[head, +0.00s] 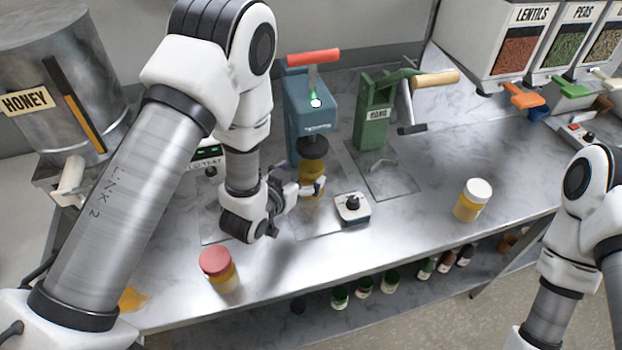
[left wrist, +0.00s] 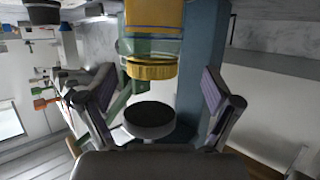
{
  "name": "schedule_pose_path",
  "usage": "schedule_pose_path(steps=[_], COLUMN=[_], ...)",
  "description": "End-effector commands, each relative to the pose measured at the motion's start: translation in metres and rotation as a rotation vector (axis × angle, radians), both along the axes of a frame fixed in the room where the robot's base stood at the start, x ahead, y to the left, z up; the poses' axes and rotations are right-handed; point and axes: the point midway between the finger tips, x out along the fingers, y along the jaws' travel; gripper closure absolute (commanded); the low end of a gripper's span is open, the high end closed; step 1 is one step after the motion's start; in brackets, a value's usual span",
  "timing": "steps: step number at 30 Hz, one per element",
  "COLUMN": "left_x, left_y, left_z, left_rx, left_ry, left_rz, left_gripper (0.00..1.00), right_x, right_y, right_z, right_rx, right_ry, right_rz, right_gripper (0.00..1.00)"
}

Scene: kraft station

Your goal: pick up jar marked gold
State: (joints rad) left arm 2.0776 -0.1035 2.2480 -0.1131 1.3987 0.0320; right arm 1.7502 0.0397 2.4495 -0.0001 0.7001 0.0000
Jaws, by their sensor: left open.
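A jar with yellow contents and a gold lid (head: 312,180) stands upright in the blue press (head: 310,105), below its round black plunger. In the left wrist view the same jar (left wrist: 152,48) appears upside down, with the black plunger (left wrist: 150,118) apart from its gold lid. My left gripper (head: 306,189) is at the jar. It is open, with one finger to each side of the jar in the left wrist view (left wrist: 160,80).
A red-lidded jar (head: 218,268) stands at the front left and a white-lidded jar (head: 473,200) at the right. A small box with a black knob (head: 352,208) sits close to the left gripper. A green hand-cranked machine (head: 375,115) stands right of the press.

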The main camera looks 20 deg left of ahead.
Motion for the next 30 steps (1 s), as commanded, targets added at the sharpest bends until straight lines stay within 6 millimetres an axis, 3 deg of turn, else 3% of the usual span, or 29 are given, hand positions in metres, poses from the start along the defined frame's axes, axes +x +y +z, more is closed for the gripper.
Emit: schedule_pose_path(steps=[4,8,14,17,21,22,30], left_x=[0.024,0.04,0.041,0.041,0.041,0.041,0.042], left_y=[-0.011,-0.013,-0.013,-0.013,-0.013,-0.013,-0.013], left_z=[0.001,-0.01,-0.013,-0.013,-0.013,-0.013,-0.012], left_rx=[0.0,0.0,0.0,0.0,0.0,0.0,0.0], left_ry=[0.0,0.001,0.001,0.001,0.001,0.001,-0.001], left_rz=[-0.003,-0.001,0.0,0.0,0.0,0.0,0.0], left_gripper=[0.1,0.1,0.1,0.38,0.88,0.94,0.94], right_x=[0.0,0.0,0.0,0.0,0.0,0.0,0.0], right_y=[0.0,0.0,0.0,0.0,0.0,0.0,0.0], right_z=[0.025,0.026,0.024,0.024,0.024,0.024,0.024], right_rx=[0.0,0.0,0.0,0.0,0.0,0.0,0.0], right_ry=[0.001,0.001,0.001,0.001,0.001,0.001,0.001], right_rz=[0.0,0.0,0.0,0.0,0.0,0.0,0.0], right_gripper=[0.17,0.17,0.17,0.17,0.17,0.17,0.17])
